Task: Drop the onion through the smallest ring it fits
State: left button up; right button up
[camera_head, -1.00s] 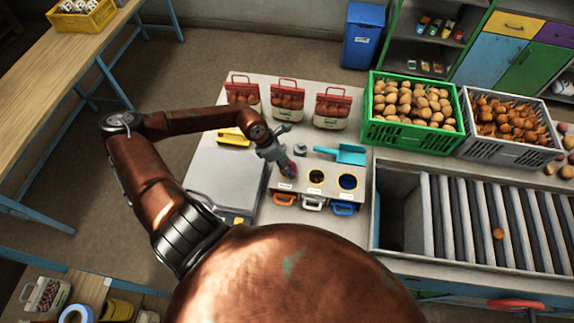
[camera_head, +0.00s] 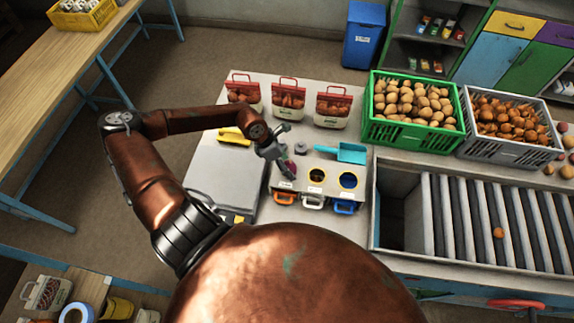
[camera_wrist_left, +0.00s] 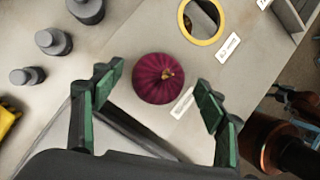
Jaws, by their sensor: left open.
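The onion (camera_wrist_left: 159,78) is round and dark purple-red, with a pale stem tip. It sits at the left-hand position on the grey ring box (camera_head: 333,172), hiding the opening there; how deep it sits cannot be told. It also shows small in the head view (camera_head: 289,168). My left gripper (camera_wrist_left: 161,92) is open, its green-padded fingers on either side of the onion with gaps. One yellow ring (camera_wrist_left: 201,22) shows in the wrist view. My right gripper is not in view.
Orange (camera_head: 284,198), white (camera_head: 313,202) and blue (camera_head: 344,207) handles stick out at the box front. A teal scoop (camera_head: 343,152) and grey weights (camera_wrist_left: 53,42) lie behind it. A flat grey plate (camera_head: 222,180) is left. Crates of potatoes (camera_head: 376,127) and onions (camera_head: 500,150) stand right.

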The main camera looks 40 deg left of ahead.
pick_arm(q)
jog(key=v, duration=1.2)
dwell(0.8)
